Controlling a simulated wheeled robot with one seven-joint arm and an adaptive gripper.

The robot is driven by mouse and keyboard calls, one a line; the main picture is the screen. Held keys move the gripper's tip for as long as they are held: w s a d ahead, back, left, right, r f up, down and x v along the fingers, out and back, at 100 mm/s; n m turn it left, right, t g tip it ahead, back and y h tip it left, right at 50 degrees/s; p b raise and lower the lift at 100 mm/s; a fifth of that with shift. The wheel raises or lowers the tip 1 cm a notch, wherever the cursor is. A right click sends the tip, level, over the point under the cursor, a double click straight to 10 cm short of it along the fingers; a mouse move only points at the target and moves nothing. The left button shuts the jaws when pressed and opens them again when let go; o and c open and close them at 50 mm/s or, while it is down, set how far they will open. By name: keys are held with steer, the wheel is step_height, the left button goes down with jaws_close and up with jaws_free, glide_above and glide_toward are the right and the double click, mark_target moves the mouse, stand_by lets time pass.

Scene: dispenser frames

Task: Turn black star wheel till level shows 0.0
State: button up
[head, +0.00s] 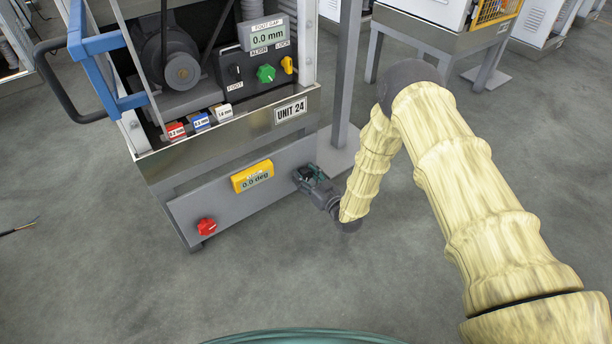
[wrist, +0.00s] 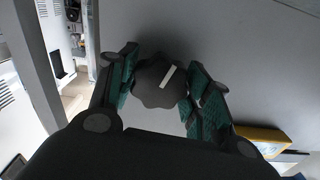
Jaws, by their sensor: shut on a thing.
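The black star wheel (wrist: 157,84) shows in the wrist view with a white mark on its face. It sits on the grey panel between my gripper's two green-padded fingers. My gripper (head: 312,176) is shut on the wheel at the right end of the lower panel; in the head view the gripper hides the wheel. The yellow level (head: 252,176) is on the same panel to the left, and its display appears to read 0.0 deg. Part of the level also shows at the lower right of the wrist view (wrist: 262,136).
A red star wheel (head: 206,226) is at the panel's left end. Above stands the UNIT 24 cabinet with a foot gap display (head: 266,35) reading 0.0 mm, a green knob (head: 266,73) and a yellow knob (head: 287,64). A grey post rises just behind my gripper. The floor in front is clear.

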steer(key=shift+r+m+p, duration=0.1)
steer(key=shift+m+p, duration=0.2)
steer(key=shift+p, duration=0.2)
steer(key=o, duration=1)
steer(key=shift+o, duration=0.2)
steer(key=v, duration=1.2)
